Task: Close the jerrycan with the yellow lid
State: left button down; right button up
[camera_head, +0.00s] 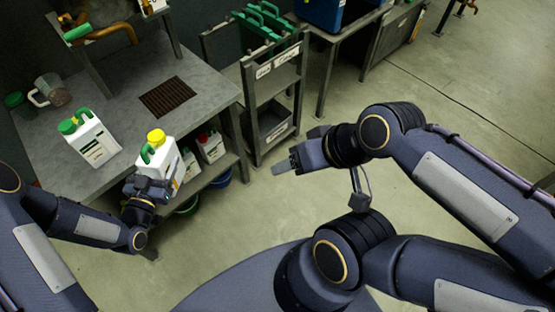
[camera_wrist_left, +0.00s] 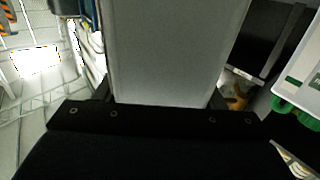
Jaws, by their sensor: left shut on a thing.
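A white jerrycan (camera_head: 163,161) with a green handle is at the table's front edge in the head view. The yellow lid (camera_head: 156,136) shows at its top; I cannot tell whether it is fully seated. My left gripper (camera_head: 150,186) is shut on this jerrycan, low on its near side. In the left wrist view the jerrycan's pale wall (camera_wrist_left: 175,55) fills the middle between the fingers. My right gripper (camera_head: 284,166) hangs over the floor to the right, away from the jerrycan, with nothing visible in it; its finger gap is unclear.
Another white jerrycan (camera_head: 95,143) with a green lid stands on the grey table (camera_head: 115,92), left of the held one. A clear mug (camera_head: 54,90) and a brown grate (camera_head: 167,97) are farther back. A red-capped jerrycan (camera_head: 211,147) sits on the lower shelf. A cart (camera_head: 274,85) stands right.

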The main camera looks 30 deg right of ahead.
pick_arm(q)
jog(key=shift+r, duration=0.15)
jog(key=shift+w+r, duration=0.1)
jog(key=shift+r, duration=0.05)
jog(key=shift+a, duration=0.2)
jog(key=s+a+r+n+t+y, duration=0.1)
jog(key=a+r+n+t+y, duration=0.1)
jog(key=a+n+y, duration=0.2)
jog(key=s+a+r+n+t+y, duration=0.1)
jog(key=a+n+t+y, duration=0.1)
jog(key=a+n+y, duration=0.2)
jog(key=a+y, duration=0.3)
jog(key=a, duration=0.4)
jog(key=shift+a+r+y, duration=0.15)
jog(key=shift+r+y, duration=0.15)
jog(key=shift+r, duration=0.05)
jog(key=shift+s, duration=0.1)
